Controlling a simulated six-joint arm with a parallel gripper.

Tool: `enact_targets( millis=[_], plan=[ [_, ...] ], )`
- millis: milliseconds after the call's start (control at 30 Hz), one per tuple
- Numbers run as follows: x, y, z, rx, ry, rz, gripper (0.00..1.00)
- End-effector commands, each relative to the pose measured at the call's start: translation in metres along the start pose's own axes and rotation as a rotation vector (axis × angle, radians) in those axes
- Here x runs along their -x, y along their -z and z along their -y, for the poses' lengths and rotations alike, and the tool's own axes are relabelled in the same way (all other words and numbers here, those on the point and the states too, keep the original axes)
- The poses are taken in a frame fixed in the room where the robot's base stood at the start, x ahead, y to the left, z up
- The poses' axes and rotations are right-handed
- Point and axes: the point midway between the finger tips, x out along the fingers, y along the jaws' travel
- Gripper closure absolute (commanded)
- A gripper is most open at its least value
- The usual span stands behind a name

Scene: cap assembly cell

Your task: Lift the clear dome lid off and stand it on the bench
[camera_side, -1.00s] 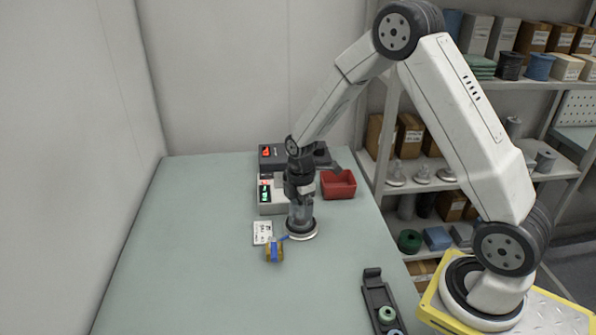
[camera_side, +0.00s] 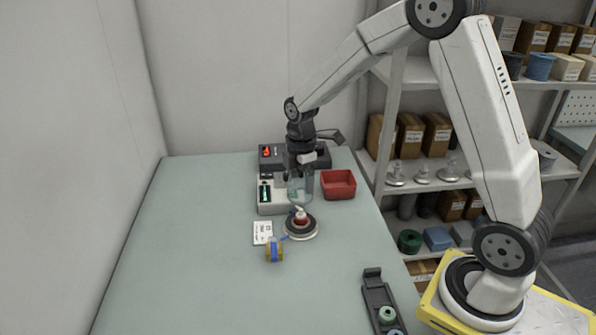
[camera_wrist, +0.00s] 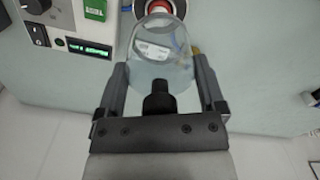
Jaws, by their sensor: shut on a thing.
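The clear dome lid (camera_side: 300,187) is in my gripper (camera_side: 300,166), held in the air above and a little behind the round base (camera_side: 300,230). In the wrist view the see-through dome (camera_wrist: 160,55) sits between the two fingers of my gripper (camera_wrist: 160,80), which are shut on it. The round base has a pale rim and dark top, and a small red and white part (camera_side: 300,216) stands uncovered at its middle. The base stays on the bench (camera_side: 190,250). In the wrist view the dome partly hides the base.
A grey instrument box (camera_side: 268,196) with a green display stands behind the base, and a red tray (camera_side: 338,184) to its right. A white card (camera_side: 262,232) and a yellow-blue roll (camera_side: 275,250) lie left of the base. A dark rack (camera_side: 380,300) is at front right. The left bench is clear.

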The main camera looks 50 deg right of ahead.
Motion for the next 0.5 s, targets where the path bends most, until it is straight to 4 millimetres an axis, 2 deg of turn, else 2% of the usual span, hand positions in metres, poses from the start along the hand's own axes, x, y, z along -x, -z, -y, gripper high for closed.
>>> enact_targets(
  millis=[200, 500],
  plan=[
    [0.015, 0.0, 0.0, 0.0, 0.0, 0.0, 0.8],
    [0.016, 0.0, 0.0, 0.0, 0.001, 0.0, 0.8]
  ],
)
